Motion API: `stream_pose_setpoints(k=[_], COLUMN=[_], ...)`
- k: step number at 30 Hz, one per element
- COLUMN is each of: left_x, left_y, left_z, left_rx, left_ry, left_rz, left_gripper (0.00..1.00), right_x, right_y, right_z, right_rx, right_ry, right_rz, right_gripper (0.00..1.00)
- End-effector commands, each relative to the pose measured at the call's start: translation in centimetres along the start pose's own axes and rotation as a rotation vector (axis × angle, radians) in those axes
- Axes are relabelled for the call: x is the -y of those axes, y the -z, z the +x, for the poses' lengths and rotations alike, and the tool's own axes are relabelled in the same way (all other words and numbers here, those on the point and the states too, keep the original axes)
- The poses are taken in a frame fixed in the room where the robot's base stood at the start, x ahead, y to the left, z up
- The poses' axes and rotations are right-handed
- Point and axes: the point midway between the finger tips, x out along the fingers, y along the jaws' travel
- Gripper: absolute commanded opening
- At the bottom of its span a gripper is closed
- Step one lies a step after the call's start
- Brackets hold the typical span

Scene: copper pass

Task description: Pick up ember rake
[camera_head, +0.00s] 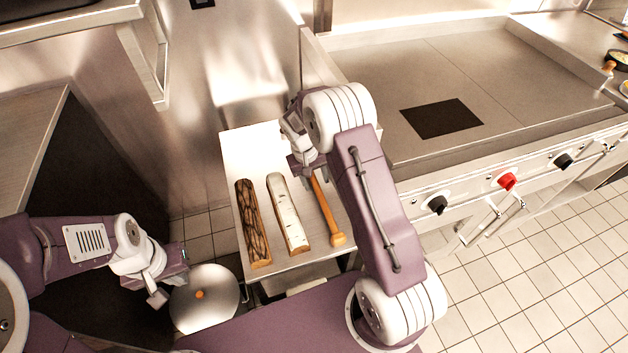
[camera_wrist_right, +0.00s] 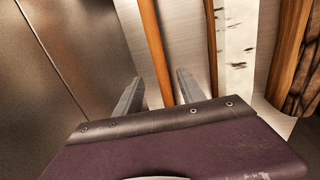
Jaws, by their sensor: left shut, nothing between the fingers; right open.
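The ember rake (camera_head: 325,208) appears as an orange-brown wooden handle with a thicker near end, lying on a small metal table (camera_head: 240,150). Its far part is hidden under my right gripper (camera_head: 306,172). In the right wrist view, the handle (camera_wrist_right: 155,50) runs between the two open fingers of my right gripper (camera_wrist_right: 158,90); I cannot tell whether they touch it. My left gripper (camera_head: 172,280) is shut and empty, low at the left, away from the rake.
A pale birch log (camera_head: 288,212) and a dark split log (camera_head: 253,225) lie left of the rake. A round metal lid (camera_head: 205,305) with an orange knob is beside my left gripper. A flat griddle (camera_head: 390,75) with front knobs stands to the right.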

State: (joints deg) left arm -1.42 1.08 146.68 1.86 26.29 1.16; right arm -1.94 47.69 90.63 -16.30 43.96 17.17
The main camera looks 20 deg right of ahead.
Motion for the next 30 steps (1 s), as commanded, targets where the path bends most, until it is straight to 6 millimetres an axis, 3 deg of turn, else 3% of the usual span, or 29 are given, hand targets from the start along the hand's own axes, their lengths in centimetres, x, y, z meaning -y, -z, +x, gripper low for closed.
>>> stream_pose_setpoints(k=[5, 12, 20, 26, 30], left_x=[0.0, 0.0, 0.0, 0.0, 0.0], left_y=[0.0, -0.1, -0.1, -0.1, -0.1], left_z=[0.4, 1.2, 1.2, 1.2, 1.2], left_rx=[0.000, 0.000, 0.000, 0.000, 0.000], left_ry=[0.000, 0.000, 0.000, 0.000, 0.000], left_rz=[0.000, 0.000, 0.000, 0.000, 0.000], left_gripper=[0.00, 0.00, 0.00, 0.00, 0.00], right_x=[0.0, 0.1, 0.1, 0.1, 0.1], right_y=[0.2, 0.8, 0.8, 0.8, 0.8], right_z=[1.3, 5.4, 5.7, 5.7, 5.7], right_rx=[0.000, 0.002, -0.002, -0.001, -0.001], right_ry=[0.001, 0.000, 0.001, 0.001, 0.001], right_rz=[0.001, 0.000, 0.001, 0.001, 0.001], right_gripper=[0.47, 0.47, 0.47, 0.00, 0.00])
